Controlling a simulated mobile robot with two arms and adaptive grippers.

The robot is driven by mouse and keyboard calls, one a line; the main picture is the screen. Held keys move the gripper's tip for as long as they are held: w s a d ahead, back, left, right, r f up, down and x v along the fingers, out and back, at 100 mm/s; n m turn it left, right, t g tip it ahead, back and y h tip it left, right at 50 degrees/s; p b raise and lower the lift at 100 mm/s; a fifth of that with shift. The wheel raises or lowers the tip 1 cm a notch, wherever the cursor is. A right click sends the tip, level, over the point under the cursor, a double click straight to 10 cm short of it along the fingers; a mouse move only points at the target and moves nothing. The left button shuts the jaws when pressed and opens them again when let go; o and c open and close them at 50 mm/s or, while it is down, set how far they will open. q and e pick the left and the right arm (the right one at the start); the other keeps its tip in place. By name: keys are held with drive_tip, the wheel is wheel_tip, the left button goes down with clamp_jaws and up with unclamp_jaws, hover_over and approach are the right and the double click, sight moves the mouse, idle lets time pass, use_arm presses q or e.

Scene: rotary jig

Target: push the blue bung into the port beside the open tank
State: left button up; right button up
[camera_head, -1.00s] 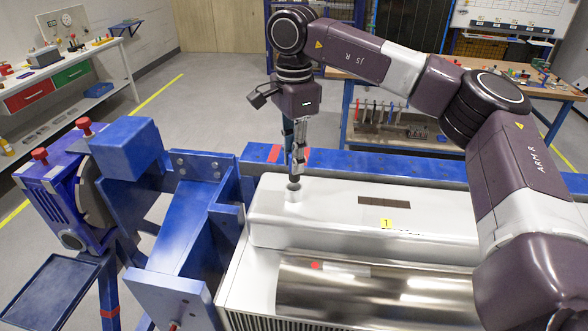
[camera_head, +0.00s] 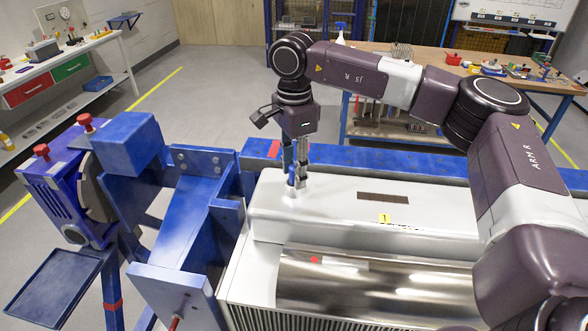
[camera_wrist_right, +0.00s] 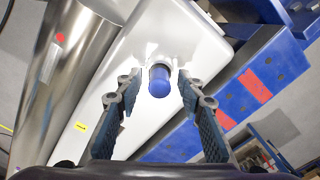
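The blue bung (camera_wrist_right: 159,80) stands in the round metal collar of the port (camera_wrist_right: 160,63) on the pale tank top (camera_wrist_right: 135,72). How deep it sits is hard to tell. In the head view the port (camera_head: 290,197) is at the left end of the tank top (camera_head: 340,215), and the bung (camera_head: 291,181) shows blue just above it. My right gripper (camera_head: 297,181) is over the port, pointing down. In the right wrist view its fingers (camera_wrist_right: 159,78) are spread, one on each side of the bung, with gaps. My left gripper is not in view.
A shiny metal cylinder (camera_head: 375,287) with a red dot lies in front of the tank top. A blue frame (camera_head: 185,225) stands at the left, and a blue beam (camera_head: 405,165) runs behind. Benches with tools (camera_head: 440,60) are farther back.

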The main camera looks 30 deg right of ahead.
sight(293, 167)
drive_tip(key=shift+r, duration=0.45)
wheel_tip(293, 167, up, 11)
drive_tip(key=b, duration=0.3)
drive_tip(key=shift+r, duration=0.2)
drive_tip(key=shift+f, duration=0.1)
